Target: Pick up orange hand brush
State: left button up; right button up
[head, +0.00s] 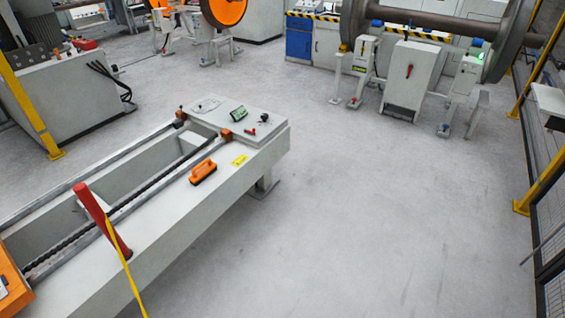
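The orange hand brush (203,171) lies on the flat top of the long light-grey machine bed (165,208), left of the picture's middle. It sits near the bed's rail, with a small yellow item (240,160) to its right. Nothing covers the brush. Neither of my grippers shows in the head view.
A red post (100,218) with a yellow strap (126,268) leans over the bed's near part. Small items, including a green device (239,114), lie on the bed's far end. Open floor (360,220) lies right of the bed. A mesh fence (550,225) stands far right.

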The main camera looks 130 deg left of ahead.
aim_at(197, 178)
jog(key=u, duration=5)
jog(key=i+l+u, duration=0.35)
jog(key=i, duration=0.55)
jog(key=i+l+u, duration=0.4)
jog(key=i+l, duration=0.35)
jog(key=i+l+u, duration=0.35)
jog(key=i+l, duration=0.5)
jog(key=l, duration=0.15)
